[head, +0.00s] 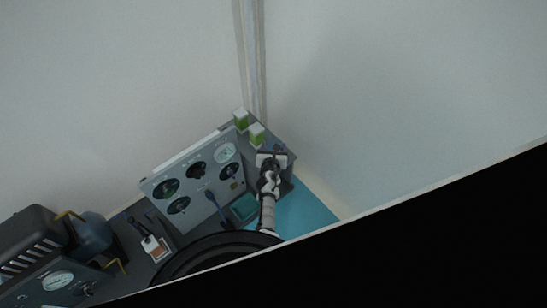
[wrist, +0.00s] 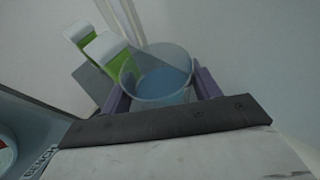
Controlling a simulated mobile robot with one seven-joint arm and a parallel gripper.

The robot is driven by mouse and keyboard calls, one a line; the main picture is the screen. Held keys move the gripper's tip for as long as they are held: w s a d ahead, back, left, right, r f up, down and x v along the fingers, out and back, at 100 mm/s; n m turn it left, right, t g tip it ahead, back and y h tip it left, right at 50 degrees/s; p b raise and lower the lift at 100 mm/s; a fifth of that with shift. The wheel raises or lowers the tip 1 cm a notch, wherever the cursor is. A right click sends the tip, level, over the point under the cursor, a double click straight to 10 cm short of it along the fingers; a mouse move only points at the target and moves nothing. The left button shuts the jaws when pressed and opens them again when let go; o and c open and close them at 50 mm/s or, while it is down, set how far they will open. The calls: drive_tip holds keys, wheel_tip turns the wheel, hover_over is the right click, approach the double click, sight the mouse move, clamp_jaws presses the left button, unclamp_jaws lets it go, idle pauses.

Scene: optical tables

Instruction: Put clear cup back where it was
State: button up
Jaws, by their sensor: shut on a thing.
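The clear cup (wrist: 157,76) is a see-through round cup in the wrist view, with its open rim facing the camera. My gripper (wrist: 161,92) is shut on it, with a purple finger on each side of the cup wall. In the head view my gripper (head: 272,162) is at the far right end of the bench, by the corner. The cup cannot be made out there. Whether the cup's bottom touches a surface cannot be told.
Two green-and-white cartons (head: 240,119) (head: 257,134) stand just beyond my gripper and show close to the cup's left in the wrist view (wrist: 105,50). A grey gauge panel (head: 195,175) stands left of my arm. A teal tray (head: 244,207) lies between them. Walls close off the corner.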

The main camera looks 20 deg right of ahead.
drive_tip(key=shift+f+b, duration=2)
drive_tip(key=shift+f, duration=0.1)
drive_tip(key=shift+f, duration=0.2)
drive_tip(key=o, duration=1)
drive_tip(key=shift+o, duration=0.2)
drive_tip(key=shift+r, duration=0.25)
